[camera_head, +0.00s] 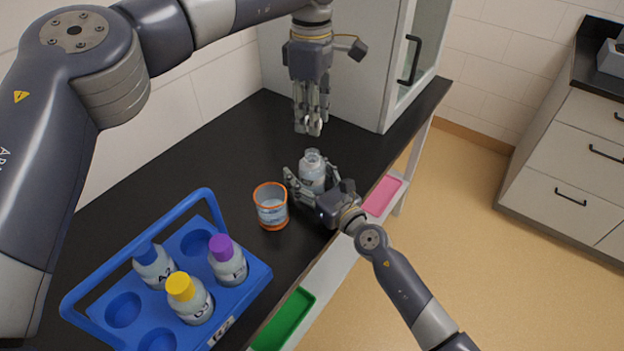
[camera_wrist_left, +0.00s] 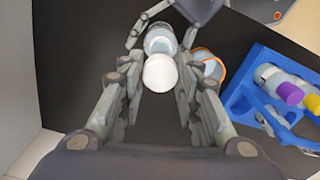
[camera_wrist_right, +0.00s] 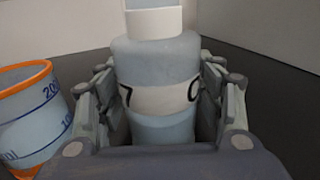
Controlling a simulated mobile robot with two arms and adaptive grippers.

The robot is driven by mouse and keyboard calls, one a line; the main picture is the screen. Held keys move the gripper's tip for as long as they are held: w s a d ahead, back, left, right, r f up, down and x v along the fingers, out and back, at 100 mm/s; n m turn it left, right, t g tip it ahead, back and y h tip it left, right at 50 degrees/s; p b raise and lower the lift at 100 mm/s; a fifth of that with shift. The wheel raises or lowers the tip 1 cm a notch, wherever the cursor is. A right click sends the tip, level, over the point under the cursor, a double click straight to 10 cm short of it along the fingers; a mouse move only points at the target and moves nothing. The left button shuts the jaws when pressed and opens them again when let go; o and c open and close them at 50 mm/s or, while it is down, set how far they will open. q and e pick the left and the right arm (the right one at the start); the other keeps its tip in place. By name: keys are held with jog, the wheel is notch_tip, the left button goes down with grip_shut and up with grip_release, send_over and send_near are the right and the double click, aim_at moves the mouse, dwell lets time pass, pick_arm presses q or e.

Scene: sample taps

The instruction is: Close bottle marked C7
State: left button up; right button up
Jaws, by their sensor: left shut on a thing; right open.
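The bottle (camera_head: 312,174) is clear with a pale label and stands upright on the black bench. Its open-looking neck shows in the head view. In the right wrist view the bottle (camera_wrist_right: 156,65) shows a "7" and part of a letter that looks like C. My right gripper (camera_head: 311,187) is open, with its fingers on both sides of the bottle. My left gripper (camera_head: 314,130) points down, above and behind the bottle. It is shut on a white cap (camera_wrist_left: 160,73), seen between its fingers in the left wrist view; the fingers hide the cap in the head view.
An orange-rimmed beaker (camera_head: 271,207) stands close left of the bottle. A blue rack (camera_head: 250,283) at front left holds bottles with blue, yellow and purple caps. A white cabinet (camera_head: 350,60) stands behind. Green (camera_head: 285,320) and pink (camera_head: 382,195) trays lie below the bench's right edge.

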jog(key=shift+x, duration=0.9)
jog(key=shift+c, duration=0.4)
grip_shut()
